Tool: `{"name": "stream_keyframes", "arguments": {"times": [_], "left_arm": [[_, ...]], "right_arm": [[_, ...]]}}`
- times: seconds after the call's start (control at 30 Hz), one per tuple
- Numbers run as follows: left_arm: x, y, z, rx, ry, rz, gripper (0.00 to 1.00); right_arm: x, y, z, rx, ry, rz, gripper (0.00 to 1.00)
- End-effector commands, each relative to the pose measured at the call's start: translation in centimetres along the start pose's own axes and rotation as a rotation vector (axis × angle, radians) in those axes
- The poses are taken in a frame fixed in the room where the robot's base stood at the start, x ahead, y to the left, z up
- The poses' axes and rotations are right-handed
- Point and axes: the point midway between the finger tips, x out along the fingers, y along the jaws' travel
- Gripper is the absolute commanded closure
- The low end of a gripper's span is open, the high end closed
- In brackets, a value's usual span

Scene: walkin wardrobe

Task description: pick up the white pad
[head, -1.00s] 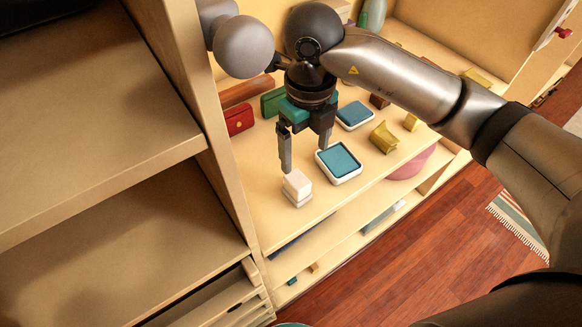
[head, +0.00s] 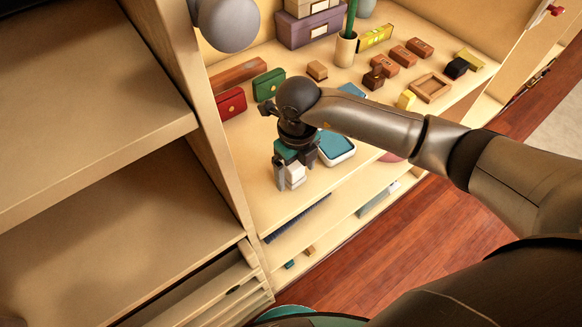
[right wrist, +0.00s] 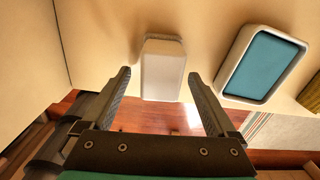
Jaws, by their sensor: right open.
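The white pad (head: 295,174) is a small white block on the shelf board (head: 335,185), at the shelf's left front in the head view. My right gripper (head: 295,183) is over it with its fingers pointing down, and partly hides it. In the right wrist view the white pad (right wrist: 162,70) lies ahead of and between the two open fingertips of my right gripper (right wrist: 160,76), with a gap on both sides. The gripper holds nothing. My left gripper is not in view.
A white-rimmed tray with a blue inside (head: 338,148) stands close right of the gripper; it also shows in the right wrist view (right wrist: 262,65). A red box (head: 231,103) and green box (head: 268,84) stand behind. A wooden upright (head: 215,150) is at left.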

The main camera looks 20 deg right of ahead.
Motion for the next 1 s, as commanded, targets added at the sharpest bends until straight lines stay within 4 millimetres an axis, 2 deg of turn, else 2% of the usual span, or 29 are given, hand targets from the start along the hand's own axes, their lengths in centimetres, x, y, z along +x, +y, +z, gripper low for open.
{"name": "stream_keyframes", "arguments": {"times": [0.1,0.37,1.0], "left_arm": [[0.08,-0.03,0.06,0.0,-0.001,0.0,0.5],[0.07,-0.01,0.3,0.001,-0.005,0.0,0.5],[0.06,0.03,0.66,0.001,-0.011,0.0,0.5]], "right_arm": [[1.15,0.04,-0.08,0.0,0.002,0.001,0.07],[1.28,0.01,-0.04,0.0,0.0,0.0,0.09],[1.23,-0.01,-0.03,0.0,0.0,0.0,0.81]]}}
